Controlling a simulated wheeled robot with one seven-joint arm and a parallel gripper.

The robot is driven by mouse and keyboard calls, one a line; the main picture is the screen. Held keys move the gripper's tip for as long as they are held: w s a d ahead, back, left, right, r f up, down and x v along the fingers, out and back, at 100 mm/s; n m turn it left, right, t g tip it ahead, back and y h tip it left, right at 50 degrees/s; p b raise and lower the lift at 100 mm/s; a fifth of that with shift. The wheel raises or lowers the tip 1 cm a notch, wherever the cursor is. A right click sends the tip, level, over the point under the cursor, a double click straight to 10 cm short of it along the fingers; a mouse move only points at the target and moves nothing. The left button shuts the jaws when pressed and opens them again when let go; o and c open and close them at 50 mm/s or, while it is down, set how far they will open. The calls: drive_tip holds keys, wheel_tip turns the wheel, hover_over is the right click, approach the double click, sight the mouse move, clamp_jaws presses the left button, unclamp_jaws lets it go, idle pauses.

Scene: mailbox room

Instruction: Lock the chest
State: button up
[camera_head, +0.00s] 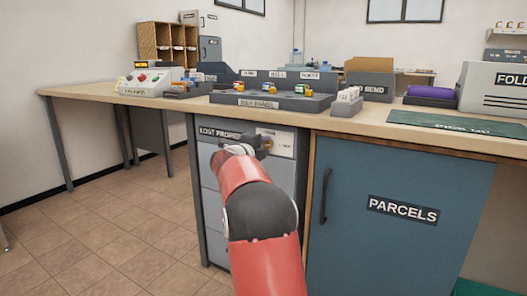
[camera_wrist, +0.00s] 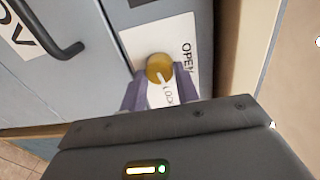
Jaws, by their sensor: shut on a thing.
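The chest is the grey drawer unit labelled "LOST PROP…" (camera_head: 207,185) under the counter; my arm covers part of its front. A white plate marked OPEN and LOCK (camera_wrist: 138,40) is on its front, and also shows in the head view (camera_head: 284,143). A round brass knob (camera_wrist: 159,66) sits on this plate. My gripper (camera_wrist: 160,76) is shut on the knob, one finger on each side. A thin white pointer on the knob points down toward the LOCK word. In the head view my gripper (camera_head: 263,143) is at the plate, its fingers hard to make out.
A blue PARCELS cabinet (camera_head: 400,235) with a dark handle stands right of the chest. The counter (camera_head: 170,98) above holds a sorting tray (camera_head: 270,101), a control box (camera_head: 150,80) and a card holder (camera_head: 346,105). The tiled floor at left is clear.

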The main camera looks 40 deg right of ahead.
drive_tip(key=shift+f+m+b, duration=0.15)
drive_tip(key=shift+m+b, duration=0.25)
drive_tip(key=shift+m, duration=0.5)
drive_tip(key=o, duration=1)
drive_tip(key=shift+a, duration=0.1)
drive_tip(key=v, duration=0.7)
drive_tip(key=shift+s+a, duration=0.2)
drive_tip(key=shift+a, duration=0.1)
